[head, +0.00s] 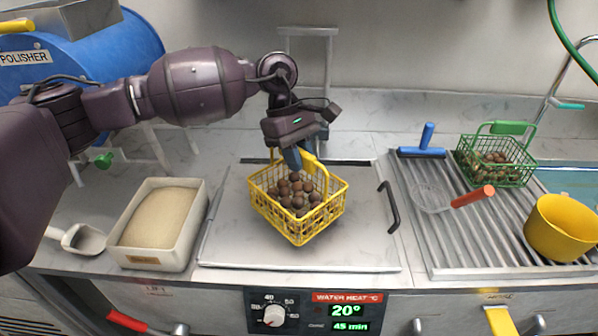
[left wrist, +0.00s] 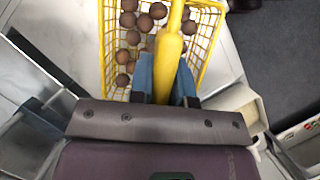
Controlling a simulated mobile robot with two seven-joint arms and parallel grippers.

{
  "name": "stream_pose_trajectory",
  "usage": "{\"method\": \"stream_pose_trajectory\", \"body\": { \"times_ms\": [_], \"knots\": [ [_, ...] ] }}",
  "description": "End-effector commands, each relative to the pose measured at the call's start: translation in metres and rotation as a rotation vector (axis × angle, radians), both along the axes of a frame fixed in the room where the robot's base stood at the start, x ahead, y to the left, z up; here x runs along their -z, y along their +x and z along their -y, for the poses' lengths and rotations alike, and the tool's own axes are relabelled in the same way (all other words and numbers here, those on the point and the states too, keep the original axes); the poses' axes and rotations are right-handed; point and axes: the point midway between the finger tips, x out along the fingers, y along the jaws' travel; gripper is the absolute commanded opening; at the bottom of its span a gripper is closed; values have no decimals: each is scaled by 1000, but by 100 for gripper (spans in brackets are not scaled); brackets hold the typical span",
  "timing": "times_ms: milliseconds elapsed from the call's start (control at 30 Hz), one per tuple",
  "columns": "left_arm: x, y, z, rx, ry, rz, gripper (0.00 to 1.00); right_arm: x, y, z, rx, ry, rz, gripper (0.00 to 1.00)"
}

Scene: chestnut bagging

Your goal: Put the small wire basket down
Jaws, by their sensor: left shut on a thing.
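The small wire basket (head: 298,226) is yellow and holds several brown chestnuts (head: 293,192). In the head view it is at the middle, over the flat metal lid (head: 235,240); I cannot tell whether it touches the lid. My left gripper (head: 298,158) is above it, shut on its yellow handle. In the left wrist view, the blue fingers (left wrist: 166,82) close around the yellow handle (left wrist: 169,50), with chestnuts and the basket's wire wall (left wrist: 208,30) beyond. My right gripper is not in view.
A tub of sand-coloured grains (head: 125,246) and a scoop (head: 82,240) stand at left. The ribbed drainer (head: 440,255) at right holds a green basket (head: 515,173), a skimmer (head: 431,196) and a yellow pot (head: 560,230). A black lid handle (head: 390,207) sits right of the basket.

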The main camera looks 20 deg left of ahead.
Motion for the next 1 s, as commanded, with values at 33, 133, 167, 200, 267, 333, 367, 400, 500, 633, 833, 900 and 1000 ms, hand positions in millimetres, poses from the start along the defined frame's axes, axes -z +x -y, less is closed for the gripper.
{"method": "stream_pose_trajectory", "body": {
  "times_ms": [33, 133, 167, 200, 267, 333, 367, 400, 500, 633, 833, 900, 1000],
  "knots": [
    [8, 0, 0, -1, 0, -2, 0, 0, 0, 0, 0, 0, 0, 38],
    [24, 0, 1, 0, -1, 0, 0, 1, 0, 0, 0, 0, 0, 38],
    [28, 0, 1, 0, -2, -1, 0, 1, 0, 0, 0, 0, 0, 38],
    [33, 0, 0, 1, -1, 0, 0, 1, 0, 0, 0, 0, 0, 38],
    [36, 0, 0, 1, 0, 0, 0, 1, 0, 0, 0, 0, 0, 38],
    [37, 0, 0, 1, 0, 3, 0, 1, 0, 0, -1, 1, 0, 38],
    [37, 0, 0, 1, 0, 3, 0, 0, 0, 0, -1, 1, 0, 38],
    [37, 0, 0, 1, 0, 3, 0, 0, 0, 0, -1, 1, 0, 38],
    [37, 0, 0, 1, 0, 3, 0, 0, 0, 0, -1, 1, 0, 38],
    [40, 0, 0, 1, -1, 1, 0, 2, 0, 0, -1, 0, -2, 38],
    [41, 0, 0, 1, 1, 1, 39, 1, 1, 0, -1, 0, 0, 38],
    [41, 0, 0, 1, 1, 1, 43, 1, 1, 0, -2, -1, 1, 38],
    [41, 0, 0, 1, 1, 1, 43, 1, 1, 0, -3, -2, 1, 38]
  ]
}}
